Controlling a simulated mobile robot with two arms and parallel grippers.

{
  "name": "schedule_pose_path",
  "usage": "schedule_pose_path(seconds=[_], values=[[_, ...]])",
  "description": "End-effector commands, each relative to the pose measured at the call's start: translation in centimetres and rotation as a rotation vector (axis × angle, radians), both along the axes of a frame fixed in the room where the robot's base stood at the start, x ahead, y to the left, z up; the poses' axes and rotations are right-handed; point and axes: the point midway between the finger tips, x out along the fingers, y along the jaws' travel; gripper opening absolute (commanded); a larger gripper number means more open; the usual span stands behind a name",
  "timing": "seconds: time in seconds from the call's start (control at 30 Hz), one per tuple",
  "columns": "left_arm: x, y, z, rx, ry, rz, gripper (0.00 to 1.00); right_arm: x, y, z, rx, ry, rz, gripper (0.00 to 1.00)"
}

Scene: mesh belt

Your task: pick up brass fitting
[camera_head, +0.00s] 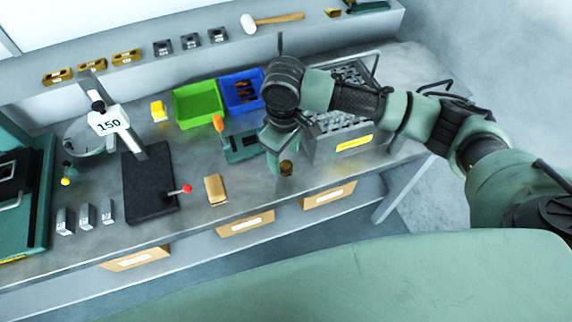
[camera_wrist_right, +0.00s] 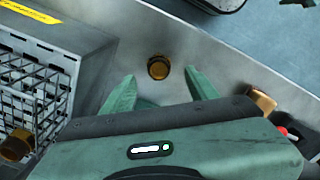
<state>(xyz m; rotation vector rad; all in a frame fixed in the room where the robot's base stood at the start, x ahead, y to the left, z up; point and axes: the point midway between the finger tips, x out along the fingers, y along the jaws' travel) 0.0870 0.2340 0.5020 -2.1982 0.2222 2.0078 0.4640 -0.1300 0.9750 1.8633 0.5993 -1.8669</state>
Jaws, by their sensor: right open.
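A small round brass fitting (camera_head: 286,168) stands on the steel bench near its front edge, just left of the wire basket. In the right wrist view the brass fitting (camera_wrist_right: 158,67) lies between and slightly beyond the fingertips, with a gap on each side. My right gripper (camera_head: 280,157) points down over it and is open and empty; its two green fingers also show in the right wrist view (camera_wrist_right: 160,85). The gripper partly covers the fitting's surroundings in the head view. My left gripper is not in view.
A grey wire basket (camera_head: 352,143) with a yellow label stands right of the gripper. A teal device with an orange knob (camera_head: 218,122) stands to the left, behind a tan block (camera_head: 215,190). Green (camera_head: 196,104) and blue (camera_head: 241,80) bins stand behind. Another brown round piece (camera_wrist_right: 14,145) shows beside the basket.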

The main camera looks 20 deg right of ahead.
Motion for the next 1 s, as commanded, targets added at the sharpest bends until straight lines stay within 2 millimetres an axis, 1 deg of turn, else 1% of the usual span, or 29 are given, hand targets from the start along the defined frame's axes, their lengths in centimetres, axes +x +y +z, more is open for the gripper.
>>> schedule_pose_path(seconds=[0.03,0.1,0.23,0.33,0.53,0.73,0.77,1.0], values=[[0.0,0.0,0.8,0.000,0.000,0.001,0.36,-0.1,-0.1,-0.5,-0.002,0.005,0.000,0.59],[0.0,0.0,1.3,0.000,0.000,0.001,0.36,-0.1,-0.3,-1.6,-0.003,0.004,-0.001,0.59],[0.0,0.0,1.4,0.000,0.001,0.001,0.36,0.0,-0.2,-3.4,-0.001,0.002,0.001,0.59],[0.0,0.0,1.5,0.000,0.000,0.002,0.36,0.0,-0.2,-4.0,0.001,-0.001,0.001,0.59],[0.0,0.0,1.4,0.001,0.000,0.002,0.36,0.0,-0.2,-4.1,0.001,-0.002,0.002,0.59],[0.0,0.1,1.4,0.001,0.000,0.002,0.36,0.0,-0.2,-4.1,0.000,-0.002,0.002,0.03],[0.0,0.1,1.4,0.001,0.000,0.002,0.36,0.0,-0.2,-4.1,0.000,-0.002,0.002,0.00],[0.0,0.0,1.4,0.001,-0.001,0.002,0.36,0.0,-0.1,-4.0,0.001,-0.003,0.002,0.00]])
